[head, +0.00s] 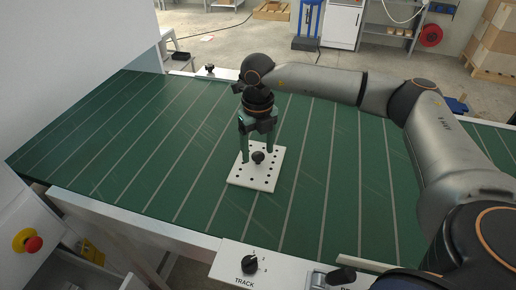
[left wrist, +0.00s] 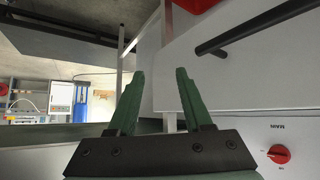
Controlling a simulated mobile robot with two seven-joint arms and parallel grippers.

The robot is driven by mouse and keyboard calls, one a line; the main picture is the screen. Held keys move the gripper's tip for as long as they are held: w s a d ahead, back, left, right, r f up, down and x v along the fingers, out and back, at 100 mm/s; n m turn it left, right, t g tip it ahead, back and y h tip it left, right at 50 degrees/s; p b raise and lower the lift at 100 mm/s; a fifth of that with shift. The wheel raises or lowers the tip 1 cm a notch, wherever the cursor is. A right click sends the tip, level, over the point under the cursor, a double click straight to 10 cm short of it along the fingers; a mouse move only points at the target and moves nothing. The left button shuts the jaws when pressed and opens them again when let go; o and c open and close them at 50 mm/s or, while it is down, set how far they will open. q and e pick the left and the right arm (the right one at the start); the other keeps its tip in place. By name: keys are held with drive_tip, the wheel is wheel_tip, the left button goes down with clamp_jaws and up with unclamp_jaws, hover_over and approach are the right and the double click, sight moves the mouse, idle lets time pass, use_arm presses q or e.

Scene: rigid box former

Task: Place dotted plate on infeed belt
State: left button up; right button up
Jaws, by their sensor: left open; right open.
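The dotted plate (head: 262,179) is white with dark holes and a black knob (head: 258,157) at its middle. It lies flat on the green infeed belt (head: 170,150) in the head view. My right gripper (head: 257,158) points down over the plate, its green fingers apart on either side of the knob. I cannot tell whether the fingers touch it. My left gripper (left wrist: 158,100) shows in the left wrist view, open and empty, away from the belt; it is not in the head view.
A control panel (head: 283,268) with a TRACK knob stands at the belt's front edge. A red emergency button (head: 33,244) sits at the lower left. A dark handle bar (left wrist: 252,30) and a red MAIN switch (left wrist: 278,153) are near my left gripper. Most of the belt is clear.

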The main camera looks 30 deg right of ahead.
sight(258, 154)
wheel_tip(258, 154, up, 7)
drive_tip(key=p, duration=0.4)
drive_tip(key=shift+r+p, duration=0.1)
drive_tip(key=shift+p, duration=0.2)
wheel_tip(258, 154, up, 4)
drive_tip(key=shift+r, duration=0.1)
